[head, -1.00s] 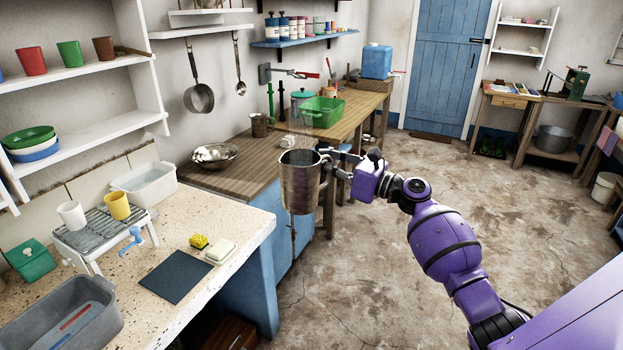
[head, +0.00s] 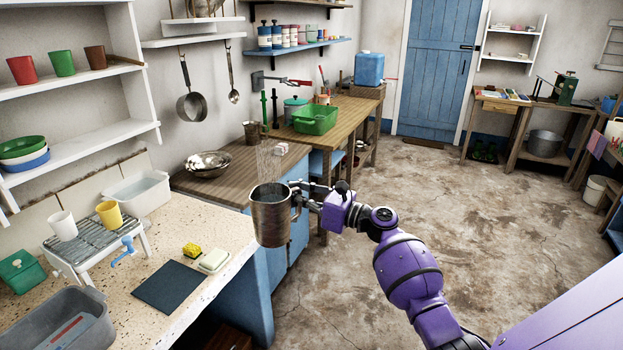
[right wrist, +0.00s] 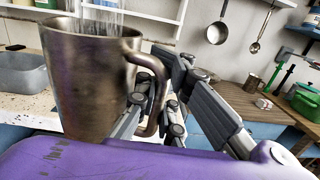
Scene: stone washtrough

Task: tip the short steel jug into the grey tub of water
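A steel jug (head: 271,218) with a side handle is in the air beyond the right edge of the stone counter, roughly upright. My right gripper (head: 302,190) is shut on its handle; the right wrist view shows the fingers (right wrist: 178,95) around the handle of the jug (right wrist: 92,85). Fine pale streaks stand above the jug's mouth; I cannot tell what they are. The jug's inside is mostly hidden. The grey tub (head: 28,318) is on the counter at the lower left, well left of the jug and cut off by the frame. My left gripper is out of view.
On the stone counter (head: 215,285) are a dark mat (head: 172,287), yellow sponge (head: 191,250), soap dish (head: 214,261), rack with two cups (head: 88,242) and white basin (head: 138,192). Another steel jug (head: 252,131) and a metal bowl (head: 208,163) are on the wooden counter.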

